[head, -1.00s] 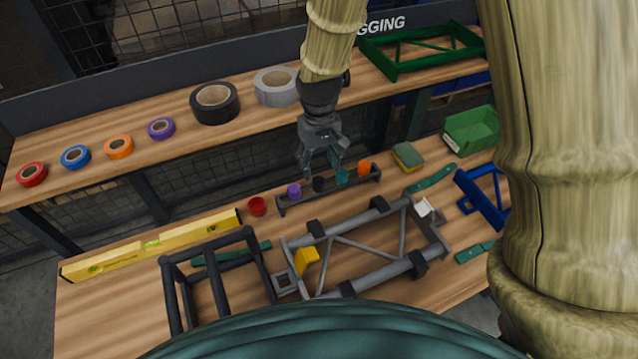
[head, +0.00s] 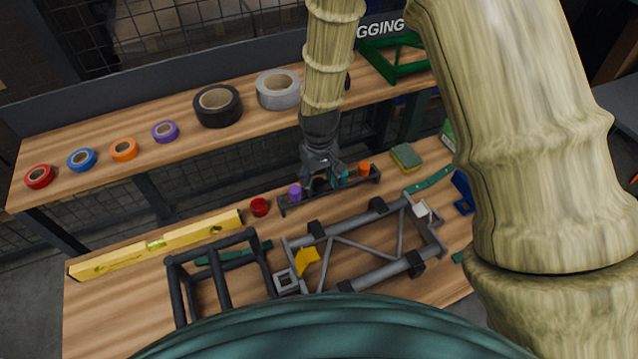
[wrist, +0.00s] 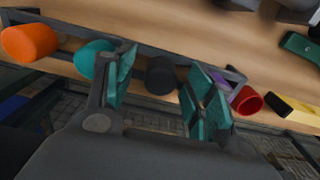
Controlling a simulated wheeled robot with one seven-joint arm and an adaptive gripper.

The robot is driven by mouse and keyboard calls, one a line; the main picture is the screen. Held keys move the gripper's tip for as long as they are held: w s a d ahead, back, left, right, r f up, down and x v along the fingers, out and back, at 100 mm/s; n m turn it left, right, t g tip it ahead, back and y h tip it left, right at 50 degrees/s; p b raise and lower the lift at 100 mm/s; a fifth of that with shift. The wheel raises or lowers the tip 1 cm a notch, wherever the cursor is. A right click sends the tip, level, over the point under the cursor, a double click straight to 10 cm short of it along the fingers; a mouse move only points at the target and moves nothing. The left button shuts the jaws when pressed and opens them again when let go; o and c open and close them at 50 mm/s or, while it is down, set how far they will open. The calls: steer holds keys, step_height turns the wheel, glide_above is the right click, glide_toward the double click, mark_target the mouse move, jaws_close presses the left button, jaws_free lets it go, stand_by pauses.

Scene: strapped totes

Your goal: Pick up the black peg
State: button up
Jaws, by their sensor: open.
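The black peg (wrist: 160,76) stands in a dark rack between a teal peg (wrist: 95,58) and a purple peg (wrist: 229,88) in the wrist view. My gripper (wrist: 165,90) is open, with its teal-padded fingers on either side of the black peg. I cannot tell whether either finger touches it. The left finger lies close to the teal peg, and the right finger partly covers the purple peg. In the head view my gripper (head: 319,186) is down at the rack (head: 310,198) and hides the black peg.
An orange peg (head: 364,169) stands at the rack's right end. A red cup-like piece (head: 259,206) sits left of the rack. A yellow level (head: 158,244) and grey frame (head: 365,250) lie in front. Tape rolls (head: 217,105) stand on the shelf behind.

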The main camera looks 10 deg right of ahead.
steer(key=shift+f, duration=0.35)
steer(key=c, duration=1.2)
steer(key=shift+r, duration=0.15)
step_height(320, 180, up, 10)
steer(key=shift+f+b, duration=0.2)
steer(key=shift+b, duration=0.95)
step_height(320, 180, up, 5)
steer(key=p, duration=0.4)
glide_above(319, 181)
steer(key=shift+r, duration=0.15)
